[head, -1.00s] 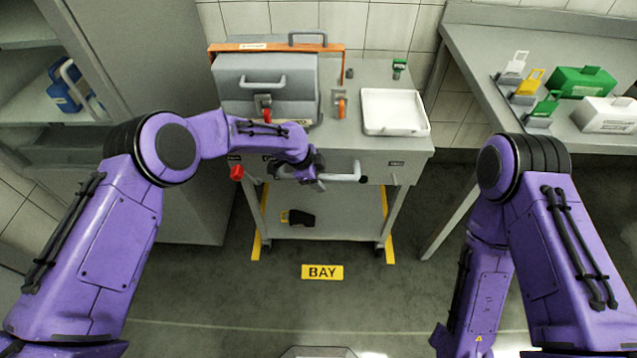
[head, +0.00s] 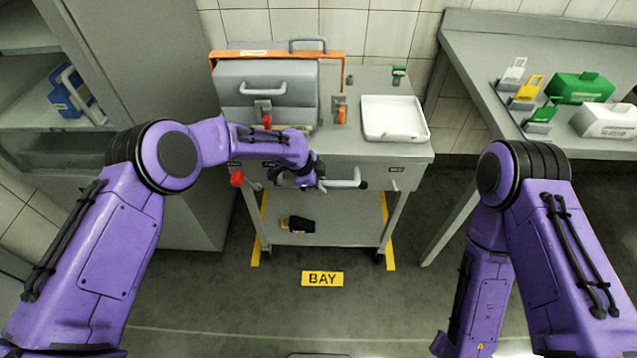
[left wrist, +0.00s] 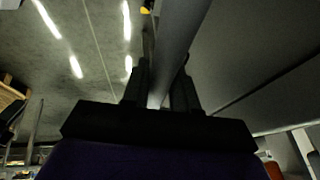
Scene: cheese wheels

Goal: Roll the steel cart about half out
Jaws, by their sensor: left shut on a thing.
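The steel cart (head: 375,162) stands against the tiled wall, between yellow floor strips. Its grey bar handle (head: 345,184) runs across the front below the top. My left gripper (head: 312,181) is at the middle of that handle, and the arm partly hides the handle's left part. In the left wrist view the handle (left wrist: 178,40) passes between the dark fingers of my left gripper (left wrist: 160,85), which is shut on it. My right arm hangs at the right, with its gripper out of view.
A cabinet (head: 200,215) stands left, a bench (head: 475,55) right. The floor around the BAY sign (head: 322,279) is clear.

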